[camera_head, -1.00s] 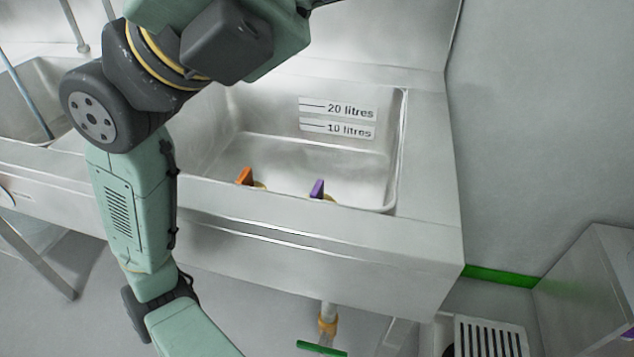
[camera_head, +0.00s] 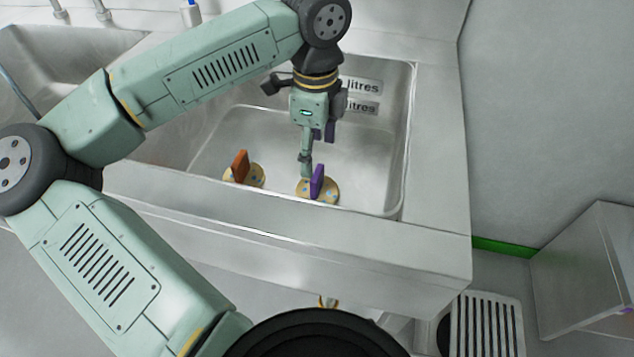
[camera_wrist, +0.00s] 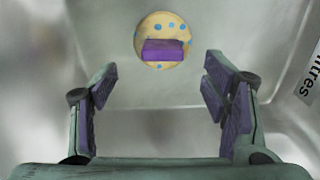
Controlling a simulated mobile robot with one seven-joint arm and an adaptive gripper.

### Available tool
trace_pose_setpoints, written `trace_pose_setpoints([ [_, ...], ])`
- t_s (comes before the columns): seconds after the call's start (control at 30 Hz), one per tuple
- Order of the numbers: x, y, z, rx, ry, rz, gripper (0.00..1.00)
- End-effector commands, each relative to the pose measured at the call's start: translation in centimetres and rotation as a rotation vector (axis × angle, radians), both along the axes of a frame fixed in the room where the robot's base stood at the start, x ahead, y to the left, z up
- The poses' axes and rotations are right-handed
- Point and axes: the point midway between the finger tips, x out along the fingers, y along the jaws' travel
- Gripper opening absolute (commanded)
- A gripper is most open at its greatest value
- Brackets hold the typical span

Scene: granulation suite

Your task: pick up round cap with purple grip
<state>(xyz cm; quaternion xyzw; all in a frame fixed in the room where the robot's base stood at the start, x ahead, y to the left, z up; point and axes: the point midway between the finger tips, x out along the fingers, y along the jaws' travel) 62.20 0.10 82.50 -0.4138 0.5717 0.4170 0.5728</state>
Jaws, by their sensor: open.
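The round cap (camera_head: 329,193) is yellowish with blue spots and has an upright purple grip (camera_head: 317,182). It lies on the floor of the right sink basin, near the front wall. In the wrist view the cap (camera_wrist: 148,27) and its purple grip (camera_wrist: 163,50) show beyond the fingertips, near the top centre. My gripper (camera_head: 315,155) points down into the basin, close above the cap in the head view. In the wrist view my gripper (camera_wrist: 160,88) is open, with nothing between its purple-padded fingers.
A similar round cap with an orange grip (camera_head: 240,167) lies to the left in the same basin. The steel basin (camera_head: 398,150) has walls on all sides, with litre labels (camera_head: 362,88) on the back wall. Another sink (camera_head: 75,40) is at the left.

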Motion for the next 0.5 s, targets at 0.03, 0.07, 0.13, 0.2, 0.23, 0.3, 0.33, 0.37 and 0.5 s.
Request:
trace_pose_setpoints([
  [0.03,0.0,0.0,-0.6,-0.002,0.002,-0.001,0.68],
  [0.07,0.0,-0.1,-1.0,-0.003,0.001,-0.002,0.68],
  [0.13,0.0,-0.1,-1.6,-0.004,0.0,-0.002,0.68],
  [0.2,0.0,-0.1,-1.9,-0.003,0.0,-0.003,0.68],
  [0.23,0.0,-0.1,-2.1,-0.004,0.0,-0.003,0.68],
  [0.3,0.0,-0.2,-2.8,-0.006,0.002,-0.005,0.68],
  [0.33,0.0,-0.3,-3.3,-0.005,0.003,-0.006,0.68],
  [0.37,0.1,-0.3,-3.7,-0.006,0.003,-0.006,0.68],
  [0.5,0.2,-0.3,-5.9,-0.006,0.001,-0.005,0.68],
])
